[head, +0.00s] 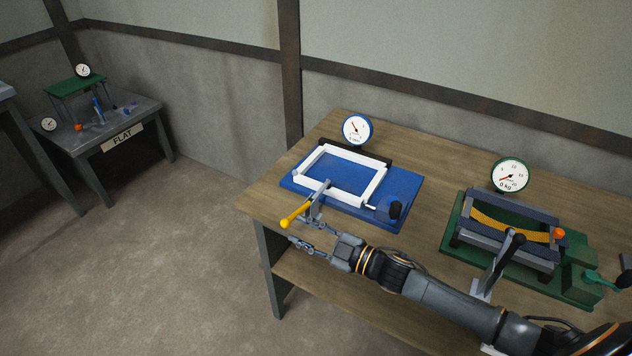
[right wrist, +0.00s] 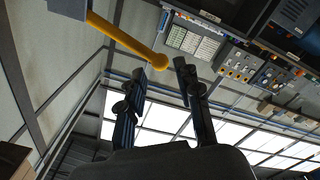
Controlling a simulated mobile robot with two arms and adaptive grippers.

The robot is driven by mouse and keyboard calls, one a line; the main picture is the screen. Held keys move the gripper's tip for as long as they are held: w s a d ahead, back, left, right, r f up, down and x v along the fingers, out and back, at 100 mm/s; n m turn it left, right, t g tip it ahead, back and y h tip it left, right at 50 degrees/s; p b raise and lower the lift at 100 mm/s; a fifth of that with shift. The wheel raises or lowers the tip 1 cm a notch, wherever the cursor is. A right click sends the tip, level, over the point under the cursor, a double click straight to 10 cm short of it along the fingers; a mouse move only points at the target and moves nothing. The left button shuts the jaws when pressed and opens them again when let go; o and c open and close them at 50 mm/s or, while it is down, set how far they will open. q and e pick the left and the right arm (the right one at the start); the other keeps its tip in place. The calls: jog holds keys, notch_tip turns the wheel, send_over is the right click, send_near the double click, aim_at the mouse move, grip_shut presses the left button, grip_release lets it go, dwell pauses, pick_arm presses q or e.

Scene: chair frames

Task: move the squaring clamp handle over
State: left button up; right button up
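The squaring clamp is part of a blue jig plate (head: 405,185) on the bench. Its yellow handle (head: 295,215) sticks out over the plate's front-left edge, angled down to the left. A white rectangular frame (head: 360,190) lies on the plate. My right gripper (head: 295,232) is just below and in front of the handle, its fingers apart. Contact cannot be told. My left gripper is not in view.
A round gauge (head: 356,129) stands behind the blue jig. A green fixture (head: 455,222) with a yellow curved strip and its own gauge (head: 510,174) stands to the right on the wooden bench (head: 262,194). A "FLAT" table (head: 150,125) is at far left, with open floor between.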

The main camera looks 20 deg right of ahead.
aim_at(295, 213)
jog(key=b+x, duration=0.1)
jog(key=x, duration=0.2)
jog(key=shift+w+a, duration=0.2)
jog(key=shift+a, duration=0.05)
jog(key=shift+c, duration=0.4)
jog(key=c, duration=0.5)
jog(key=shift+w+d+r+p, duration=0.15)
jog(key=shift+d+r+p, duration=0.1)
jog(key=shift+r+p, duration=0.4)
jog(key=shift+w+d+r+p, duration=0.15)
jog(key=shift+d+r+p, duration=0.05)
jog(key=shift+r+p, duration=0.45)
jog(key=shift+c, duration=0.2)
jog(key=shift+w+d+r, duration=0.1)
jog(key=shift+d+r, duration=0.05)
jog(key=shift+r, duration=0.05)
jog(key=d+r+p, duration=0.1)
jog(key=w+d+r+p, duration=0.1)
jog(key=shift+w+r, duration=0.15)
jog(key=shift+r, duration=0.1)
